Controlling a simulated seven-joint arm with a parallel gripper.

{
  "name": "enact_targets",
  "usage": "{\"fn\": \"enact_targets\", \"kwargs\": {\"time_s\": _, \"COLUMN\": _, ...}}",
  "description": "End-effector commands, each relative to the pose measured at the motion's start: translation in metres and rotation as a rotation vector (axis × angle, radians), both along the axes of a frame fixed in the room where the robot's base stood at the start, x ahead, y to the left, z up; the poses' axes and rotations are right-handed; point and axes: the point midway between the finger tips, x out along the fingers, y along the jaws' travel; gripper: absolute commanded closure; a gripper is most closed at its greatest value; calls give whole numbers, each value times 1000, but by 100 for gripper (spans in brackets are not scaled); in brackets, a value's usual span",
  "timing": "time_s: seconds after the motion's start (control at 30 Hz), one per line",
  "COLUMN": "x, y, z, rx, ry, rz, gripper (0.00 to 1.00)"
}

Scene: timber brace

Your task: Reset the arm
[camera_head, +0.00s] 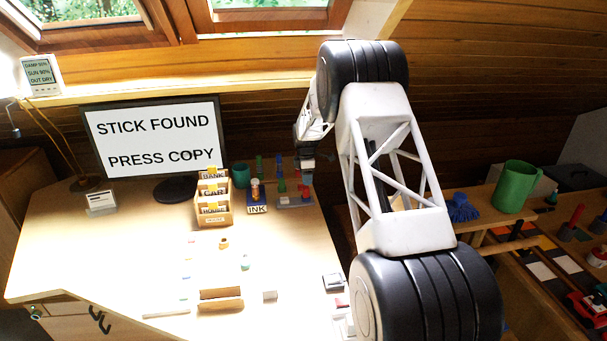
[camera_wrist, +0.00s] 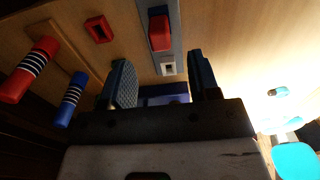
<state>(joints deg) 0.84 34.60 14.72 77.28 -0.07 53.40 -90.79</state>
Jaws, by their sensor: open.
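My gripper (camera_wrist: 160,82) shows in the wrist view with its two dark fingers apart and nothing between them. In the head view my white and black arm crosses the right of the desk, and its wrist end hangs near the back right of the desk (camera_head: 130,255), beside a small rack. The gripper's fingers are too small to make out clearly there. In the wrist view a grey strip with a red block (camera_wrist: 160,33) and a small white square piece lies beyond the fingers.
A monitor (camera_head: 155,140) reads "STICK FOUND PRESS COPY". A wooden card box (camera_head: 213,205), an INK stand (camera_head: 257,209) and small loose pieces stand on the desk. A green mug (camera_head: 516,186) stands at right. Red (camera_wrist: 28,70) and blue (camera_wrist: 70,99) striped cylinders lie left of the fingers.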

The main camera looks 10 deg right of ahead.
Motion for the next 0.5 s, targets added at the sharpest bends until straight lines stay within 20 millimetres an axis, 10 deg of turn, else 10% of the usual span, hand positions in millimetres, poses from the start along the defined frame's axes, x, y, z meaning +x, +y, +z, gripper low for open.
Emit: {"fn": "enact_targets", "kwargs": {"time_s": 0.5, "x": -40, "y": 1, "z": 59, "rx": 0, "ry": -20, "rz": -118, "gripper": 44}}
